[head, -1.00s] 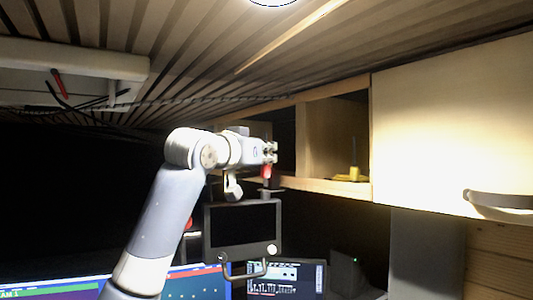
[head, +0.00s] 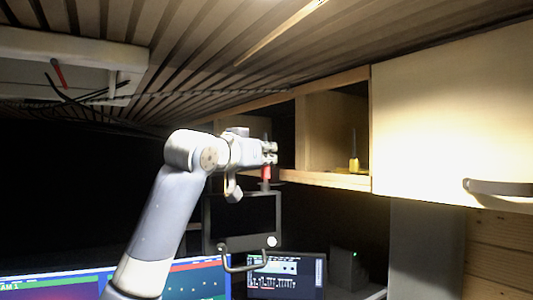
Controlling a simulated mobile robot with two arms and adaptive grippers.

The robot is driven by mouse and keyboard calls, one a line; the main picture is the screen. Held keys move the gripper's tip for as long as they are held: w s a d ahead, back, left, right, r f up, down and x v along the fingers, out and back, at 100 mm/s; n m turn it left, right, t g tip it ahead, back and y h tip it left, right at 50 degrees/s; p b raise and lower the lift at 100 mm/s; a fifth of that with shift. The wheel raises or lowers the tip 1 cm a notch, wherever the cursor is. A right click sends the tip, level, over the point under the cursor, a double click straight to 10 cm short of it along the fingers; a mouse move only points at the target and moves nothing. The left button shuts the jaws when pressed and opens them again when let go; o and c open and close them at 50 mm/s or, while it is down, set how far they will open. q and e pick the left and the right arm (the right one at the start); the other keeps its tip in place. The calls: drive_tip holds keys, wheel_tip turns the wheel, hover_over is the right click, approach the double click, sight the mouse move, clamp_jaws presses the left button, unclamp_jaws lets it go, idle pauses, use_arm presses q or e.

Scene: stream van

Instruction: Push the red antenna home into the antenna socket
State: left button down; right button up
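My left gripper (head: 270,153) reaches in from the left at the middle of the view. It looks shut on the red antenna (head: 266,172), whose red part shows just below the fingers. A thin dark rod shows faintly above them. The antenna stands about upright above the back right of a black device with a dark screen (head: 241,215). The antenna socket cannot be made out; the antenna's lower end is near the device's top edge, and I cannot tell how deep it sits. My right gripper is not in view.
A wooden shelf (head: 325,180) holding a yellow item (head: 353,164) is close behind the gripper. A pale cupboard door (head: 445,120) is at right. Lit screens (head: 287,277) stand below. A slatted ceiling (head: 220,60) and a white ceiling unit (head: 70,50) are above.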

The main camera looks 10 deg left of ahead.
use_arm(q)
drive_tip(key=shift+f, duration=0.45)
drive_tip(key=c, duration=1.7)
unclamp_jaws()
drive_tip(key=v, duration=1.2)
